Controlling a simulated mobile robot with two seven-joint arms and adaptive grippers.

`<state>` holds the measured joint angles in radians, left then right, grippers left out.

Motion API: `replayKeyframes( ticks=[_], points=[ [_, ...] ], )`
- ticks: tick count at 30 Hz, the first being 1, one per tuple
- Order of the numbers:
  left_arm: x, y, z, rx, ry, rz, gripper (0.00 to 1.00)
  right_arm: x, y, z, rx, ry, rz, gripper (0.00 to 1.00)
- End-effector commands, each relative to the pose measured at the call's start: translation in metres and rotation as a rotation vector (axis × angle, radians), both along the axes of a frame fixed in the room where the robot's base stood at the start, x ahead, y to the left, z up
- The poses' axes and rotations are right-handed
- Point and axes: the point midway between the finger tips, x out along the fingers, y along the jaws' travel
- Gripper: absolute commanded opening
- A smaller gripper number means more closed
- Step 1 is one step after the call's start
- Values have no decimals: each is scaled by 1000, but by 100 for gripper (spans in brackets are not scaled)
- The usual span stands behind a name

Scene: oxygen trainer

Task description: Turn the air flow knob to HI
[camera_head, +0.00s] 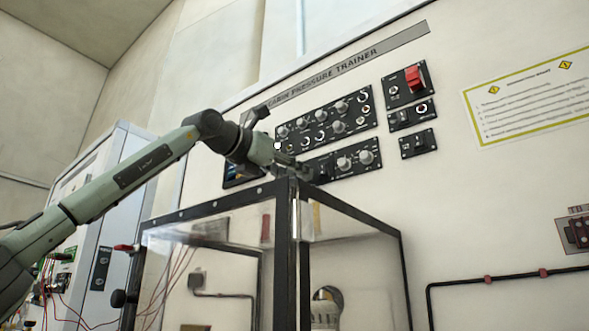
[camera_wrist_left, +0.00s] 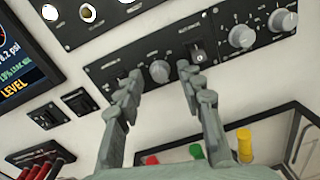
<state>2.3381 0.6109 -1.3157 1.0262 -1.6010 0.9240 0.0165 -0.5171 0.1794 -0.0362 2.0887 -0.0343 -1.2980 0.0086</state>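The lower black control panel (camera_head: 330,165) is on the trainer's wall; its left part is hidden behind my left gripper (camera_head: 286,165) in the head view. In the left wrist view a round grey knob (camera_wrist_left: 160,71) on this panel shows between the fingertips of my left gripper (camera_wrist_left: 160,77). The fingers are spread apart, one on each side of the knob; I cannot tell whether they touch it. Two more grey knobs, one nearer (camera_wrist_left: 241,38) and one farther right (camera_wrist_left: 283,20), are on the same panel. The labels are too small to read. My right gripper is not in view.
A clear box with a black frame (camera_head: 294,240) stands just below the gripper. An upper panel (camera_head: 325,118) with several knobs is above. A rocker switch (camera_wrist_left: 198,52) is close to the right finger. A screen (camera_wrist_left: 22,60) is on the left. A red switch (camera_head: 414,78) is upper right.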

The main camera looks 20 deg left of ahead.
Motion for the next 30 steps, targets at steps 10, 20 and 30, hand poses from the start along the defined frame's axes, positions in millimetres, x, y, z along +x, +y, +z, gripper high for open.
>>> replayKeyframes(
  ticks=[10,20,30],
  points=[
    [4,-1,0,-1,-1,0,34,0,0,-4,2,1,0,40],
    [4,-1,0,-1,0,0,0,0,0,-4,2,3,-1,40],
    [4,-1,0,34,-11,-1,0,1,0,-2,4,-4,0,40]
  ],
)
